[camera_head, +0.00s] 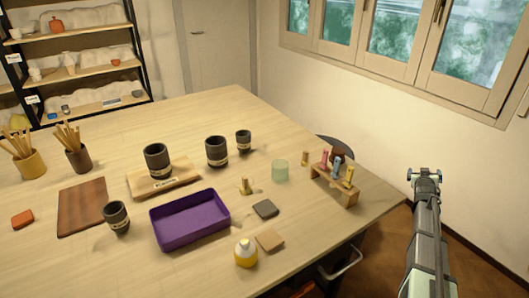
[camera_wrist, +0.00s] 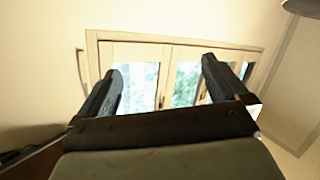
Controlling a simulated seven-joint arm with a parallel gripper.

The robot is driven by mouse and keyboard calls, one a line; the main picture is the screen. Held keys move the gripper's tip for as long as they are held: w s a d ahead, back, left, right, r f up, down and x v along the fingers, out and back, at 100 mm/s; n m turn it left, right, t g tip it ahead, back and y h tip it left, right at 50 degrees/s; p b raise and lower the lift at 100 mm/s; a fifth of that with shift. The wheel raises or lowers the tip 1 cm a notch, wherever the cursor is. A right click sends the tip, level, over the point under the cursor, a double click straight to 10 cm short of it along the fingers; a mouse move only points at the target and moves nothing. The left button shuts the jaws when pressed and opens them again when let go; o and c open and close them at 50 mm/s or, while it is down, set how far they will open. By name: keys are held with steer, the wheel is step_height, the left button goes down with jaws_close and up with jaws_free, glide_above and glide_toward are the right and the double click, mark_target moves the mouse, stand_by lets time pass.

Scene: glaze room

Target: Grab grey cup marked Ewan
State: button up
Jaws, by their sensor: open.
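Several dark grey cups with pale bands stand upright on the table. One cup (camera_head: 157,160) is on a wooden board with a label. A tall cup (camera_head: 216,151) stands to its right, with a smaller cup (camera_head: 243,141) just behind and right of that. Another small cup (camera_head: 117,217) stands in front, left of the purple tray. The writing on the bands is too small to read, so I cannot tell which is marked Ewan. My gripper (camera_head: 424,177) is off the table's right edge, away from every cup. In the wrist view my gripper (camera_wrist: 162,66) is open and empty, facing the windows.
A purple tray (camera_head: 188,243) lies front centre. A wooden rack (camera_head: 336,188) with coloured bottles and a pale green jar (camera_head: 280,169) stand on the right side. A yellow-white bottle (camera_head: 246,253) is near the front. Tool pots (camera_head: 78,159) stand at left. The back of the table is clear.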

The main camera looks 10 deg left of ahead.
steer(key=w+a+r+t, duration=0.1)
steer(key=w+a+r, duration=0.15)
steer(key=r, duration=0.55)
steer(key=s+a+r+m+g+y, duration=0.1)
steer(key=a+r+m+y, duration=0.1)
steer(key=a+r, duration=0.7)
steer(key=a+r+m+g+y, duration=0.15)
steer(key=a+r, duration=0.45)
steer(key=a, duration=0.7)
steer(key=s+a+r+m+g+y, duration=0.1)
steer(key=a+r+m, duration=0.2)
steer(key=a+r, duration=0.6)
steer(key=m+g+y, duration=0.4)
steer(key=m+g, duration=0.7)
steer(key=m, duration=0.4)
glide_above(214, 147)
steer(key=w+d, duration=0.2)
steer(key=d, duration=0.1)
step_height(214, 147, down, 7)
steer(key=shift+n+y, duration=0.25)
steer(key=x, duration=1.2)
steer(key=shift+w+a+f, duration=0.1)
steer(key=shift+w+f, duration=0.25)
steer(key=shift+w, duration=0.1)
steer(key=c, duration=1)
